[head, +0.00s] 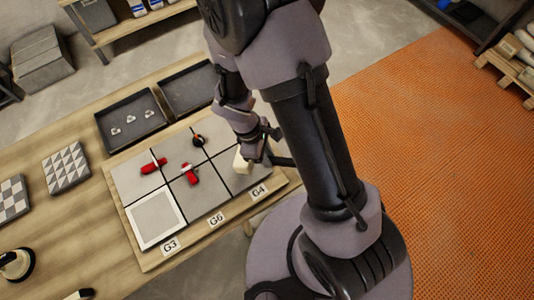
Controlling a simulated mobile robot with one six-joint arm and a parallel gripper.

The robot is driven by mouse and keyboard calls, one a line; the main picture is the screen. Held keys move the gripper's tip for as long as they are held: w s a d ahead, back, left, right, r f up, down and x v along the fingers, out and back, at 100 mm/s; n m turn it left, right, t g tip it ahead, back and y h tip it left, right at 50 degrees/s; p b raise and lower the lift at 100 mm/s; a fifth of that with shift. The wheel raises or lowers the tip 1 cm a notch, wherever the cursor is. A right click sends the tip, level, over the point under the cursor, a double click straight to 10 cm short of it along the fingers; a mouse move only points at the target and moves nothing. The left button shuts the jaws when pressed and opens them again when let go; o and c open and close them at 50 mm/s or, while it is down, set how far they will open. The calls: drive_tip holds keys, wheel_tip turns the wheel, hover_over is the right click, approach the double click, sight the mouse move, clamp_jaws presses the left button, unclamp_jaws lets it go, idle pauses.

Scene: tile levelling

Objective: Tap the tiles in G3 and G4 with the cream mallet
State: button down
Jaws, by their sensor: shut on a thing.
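A board (147,262) on the wooden table carries a grid of grey tiles, with labels G3 (170,246), G6 (216,218) and G4 (259,190) along its near edge. The tile by G3 (156,219) has a pale border. The tile by G6 (208,194) is plain grey. My gripper (262,146) is shut on the cream mallet (243,163), whose cream head is over the G4 area. I cannot tell whether it touches the tile.
Red pieces (153,165) (191,175) and a black-orange ring-like piece (199,140) sit on the tile joints. Dark trays (107,129) (188,89) lie behind the board. Patterned tiles (66,166) and a round black-and-cream tool (17,263) are at left. Orange matting (440,160) covers the right floor.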

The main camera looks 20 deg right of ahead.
wheel_tip(320, 180, down, 4)
drive_tip(key=shift+r+b, duration=0.2)
drive_tip(key=shift+b, duration=0.8)
wheel_tip(320, 180, up, 5)
drive_tip(key=p, duration=0.4)
drive_tip(key=shift+r, duration=0.1)
wheel_tip(320, 180, down, 6)
drive_tip(key=b, duration=0.5)
drive_tip(key=shift+f, duration=0.25)
wheel_tip(320, 180, up, 6)
drive_tip(key=p, duration=0.5)
drive_tip(key=shift+r, duration=0.15)
drive_tip(key=shift+f, duration=0.2)
